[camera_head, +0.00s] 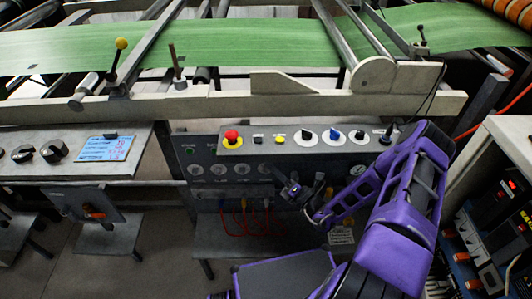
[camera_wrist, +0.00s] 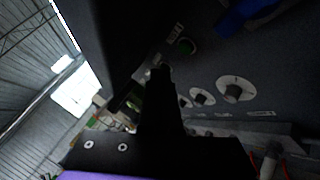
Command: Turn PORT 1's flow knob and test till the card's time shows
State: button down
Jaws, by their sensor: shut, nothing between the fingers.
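A grey lower panel (camera_head: 200,185) carries a row of dark round knobs on pale discs. One such knob (camera_wrist: 234,90) shows large in the wrist view, with smaller ones (camera_wrist: 203,97) beside it. Their labels are too small to read, so I cannot tell which is PORT 1's. A blue card (camera_head: 103,148) with printed lines lies on the left desk; a pale tag (camera_head: 341,236) hangs below the panel. My gripper (camera_head: 291,188) is in front of the lower panel, right of the knob row. It is shut and empty, apart from the knobs.
A sloped panel above holds a red mushroom button (camera_head: 232,137) and several selector knobs (camera_head: 307,137). Red hoses (camera_head: 247,220) hang under the lower panel. Green sheeting (camera_head: 240,40) runs behind. A cabinet with switches (camera_head: 490,240) stands at right. Open floor lies in front left.

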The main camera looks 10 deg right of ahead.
jog(key=shift+w+d+b, duration=0.15)
jog(key=shift+w, duration=0.55)
jog(key=shift+w+d+b, duration=0.15)
jog(key=shift+w, duration=0.55)
dwell(1.0)
jog(key=shift+w+d, duration=0.1)
jog(key=shift+w, duration=0.3)
jog(key=shift+w, duration=0.45)
dwell(1.4)
jog(key=shift+s, duration=0.1)
dwell(2.8)
jog(key=shift+s, duration=0.75)
